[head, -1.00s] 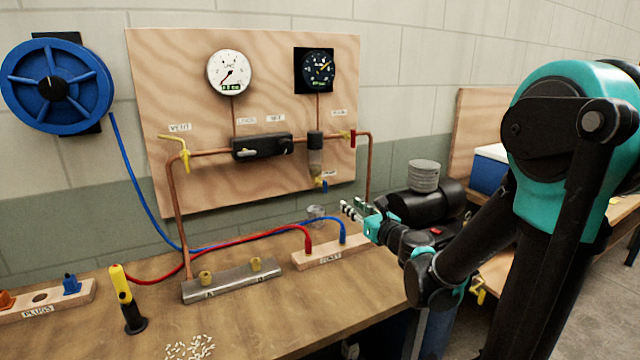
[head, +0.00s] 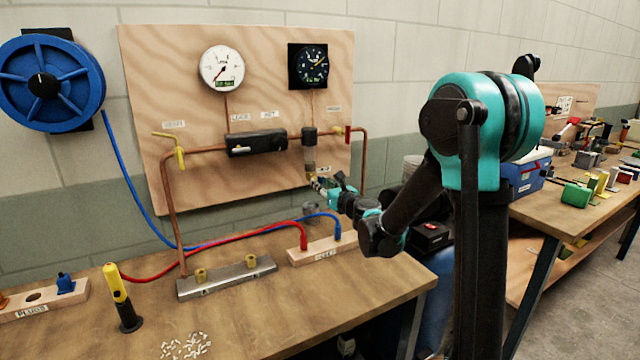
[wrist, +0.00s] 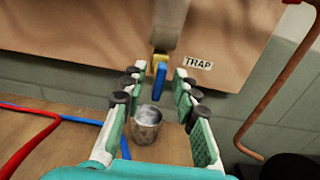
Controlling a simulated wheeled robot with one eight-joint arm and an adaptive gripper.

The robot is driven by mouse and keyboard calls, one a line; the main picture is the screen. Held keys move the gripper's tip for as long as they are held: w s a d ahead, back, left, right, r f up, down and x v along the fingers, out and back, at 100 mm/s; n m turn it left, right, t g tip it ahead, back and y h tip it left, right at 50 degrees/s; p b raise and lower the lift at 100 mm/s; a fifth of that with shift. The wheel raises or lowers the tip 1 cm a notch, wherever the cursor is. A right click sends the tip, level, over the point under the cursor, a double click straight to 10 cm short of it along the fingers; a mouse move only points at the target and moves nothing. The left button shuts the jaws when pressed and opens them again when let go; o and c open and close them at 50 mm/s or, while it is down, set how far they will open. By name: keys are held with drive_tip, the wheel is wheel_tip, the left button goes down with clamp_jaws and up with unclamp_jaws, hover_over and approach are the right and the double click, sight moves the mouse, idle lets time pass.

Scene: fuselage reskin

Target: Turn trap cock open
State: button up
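The trap cock has a blue lever (wrist: 160,80) on a brass-yellow body (wrist: 160,59), under the trap bowl (head: 310,155) on the plywood panel. In the wrist view the lever hangs roughly upright, beside the TRAP label (wrist: 197,63). My gripper (wrist: 157,82) is open, with one finger on each side of the lever and a visible gap to both. How deep the lever sits between the fingertips I cannot tell. In the head view my gripper (head: 322,188) is just below the bowl and covers the cock.
A small metal cup (wrist: 146,122) stands on the bench below the cock. A copper pipe (wrist: 275,90) runs down at the right. Red (head: 240,238) and blue (head: 270,230) hoses lie along the bench. The panel (head: 190,90) stands close behind.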

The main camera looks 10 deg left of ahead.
drive_tip(key=shift+w+a, duration=0.35)
drive_tip(key=shift+w, duration=0.15)
clamp_jaws()
